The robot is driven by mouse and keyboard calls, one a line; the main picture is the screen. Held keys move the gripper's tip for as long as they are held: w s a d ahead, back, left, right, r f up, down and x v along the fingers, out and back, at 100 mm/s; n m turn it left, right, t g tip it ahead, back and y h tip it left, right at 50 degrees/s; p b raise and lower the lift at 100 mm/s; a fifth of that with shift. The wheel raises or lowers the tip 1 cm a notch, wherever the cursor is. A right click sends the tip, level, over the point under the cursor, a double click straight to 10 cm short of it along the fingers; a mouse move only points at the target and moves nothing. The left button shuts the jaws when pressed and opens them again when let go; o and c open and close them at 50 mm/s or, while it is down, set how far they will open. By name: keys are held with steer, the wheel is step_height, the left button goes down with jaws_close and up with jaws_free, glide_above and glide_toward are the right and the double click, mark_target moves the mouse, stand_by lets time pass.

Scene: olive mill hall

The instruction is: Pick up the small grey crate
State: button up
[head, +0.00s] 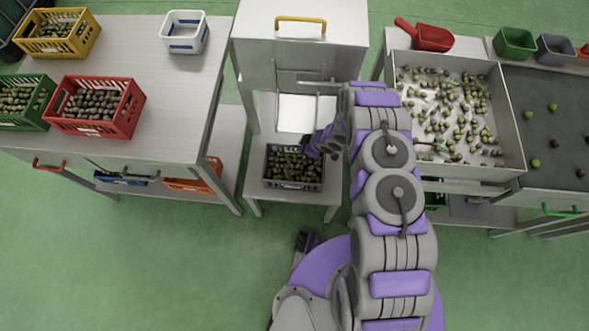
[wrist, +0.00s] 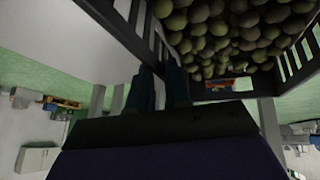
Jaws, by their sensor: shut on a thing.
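The small grey crate (head: 294,185), dark grey with slatted walls and full of dark green olives, is at the low stand under the white machine in the head view. My gripper (head: 309,147) is at its back right corner, shut on its rim. In the wrist view the slatted crate wall (wrist: 125,28) runs down to my gripper's dark fingers (wrist: 160,88), and the olives fill the crate beyond. The exact grip on the wall is partly hidden. I cannot tell whether the crate touches the stand (head: 292,204).
On the left, a table (head: 165,95) bears yellow (head: 85,35), red (head: 135,105) and green (head: 40,117) crates of olives and a white bin (head: 186,45). On the right, a sorting tray (head: 470,172) holds scattered olives. The green floor (head: 150,260) in front is clear.

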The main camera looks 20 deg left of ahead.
steer(key=shift+s, duration=0.1)
jaws_close()
steer(key=shift+f, duration=0.1)
stand_by(0.9)
